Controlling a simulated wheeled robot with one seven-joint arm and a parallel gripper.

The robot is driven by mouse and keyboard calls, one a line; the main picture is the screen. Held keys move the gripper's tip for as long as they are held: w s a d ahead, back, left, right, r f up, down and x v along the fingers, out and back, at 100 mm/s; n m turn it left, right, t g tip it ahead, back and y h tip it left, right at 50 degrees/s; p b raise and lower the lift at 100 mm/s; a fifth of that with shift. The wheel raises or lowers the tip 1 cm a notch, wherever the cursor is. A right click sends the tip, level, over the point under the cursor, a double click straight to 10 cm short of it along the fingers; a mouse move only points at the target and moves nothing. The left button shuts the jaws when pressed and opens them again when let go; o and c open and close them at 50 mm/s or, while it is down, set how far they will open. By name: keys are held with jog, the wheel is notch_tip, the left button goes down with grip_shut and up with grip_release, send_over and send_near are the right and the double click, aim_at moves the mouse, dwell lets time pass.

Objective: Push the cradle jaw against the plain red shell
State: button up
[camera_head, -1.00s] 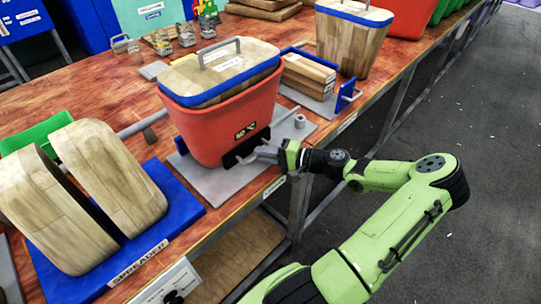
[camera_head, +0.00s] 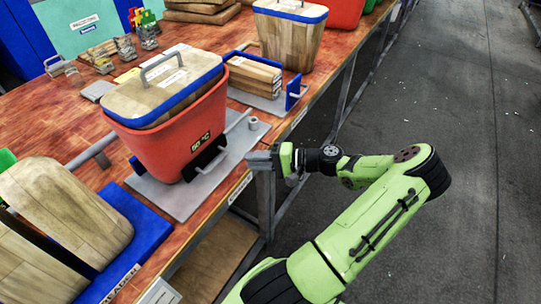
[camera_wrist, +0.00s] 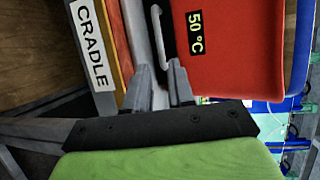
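The plain red shell (camera_head: 182,137), marked "50 °C", stands upright on a grey base plate (camera_head: 187,200) under a wooden lid with blue trim. It also shows in the wrist view (camera_wrist: 236,50). The black cradle jaw (camera_head: 206,157) sits at the shell's near face, with a grey bar handle (camera_head: 210,165). In both views it looks flush with the shell; a thin gap cannot be ruled out. My gripper (camera_head: 262,160) is beyond the bench's near edge, clear of the handle.
A "CRADLE" label (camera_wrist: 92,45) is on the bench edge. Wooden curved shells (camera_head: 70,210) on a blue base stand to the left. A clamp with wood blocks (camera_head: 254,80) and a wooden bucket (camera_head: 290,40) stand behind. The floor (camera_head: 450,120) to the right is clear.

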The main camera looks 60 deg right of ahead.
jog(key=p+v, duration=0.1)
jog(key=v, duration=0.4)
jog(key=shift+s+d+r, duration=0.1)
jog(key=shift+s, duration=0.2)
jog(key=w+a+r+n+g+y+p, duration=0.1)
jog(key=w+a+r+n+g, duration=0.15)
jog(key=a+g, duration=0.2)
jog(key=w+a+r+n+g+p, duration=0.1)
jog(key=w+a+n+g, duration=0.1)
jog(key=w+a+g, duration=0.3)
jog(key=s+a+r+n+g+h+p, duration=0.25)
jog(key=a+r+n+g+h, duration=0.2)
jog(key=a+r, duration=0.6)
jog(key=s+a+r+n+t+h+p, duration=0.3)
jog(key=s+a+r+n+t+p, duration=0.1)
jog(key=s+a+r, duration=0.5)
notch_tip(320, 180, up, 2)
jog(key=shift+a+r+n+t, duration=0.1)
jog(key=shift+a+n+t, duration=0.4)
jog(key=shift+a, duration=0.25)
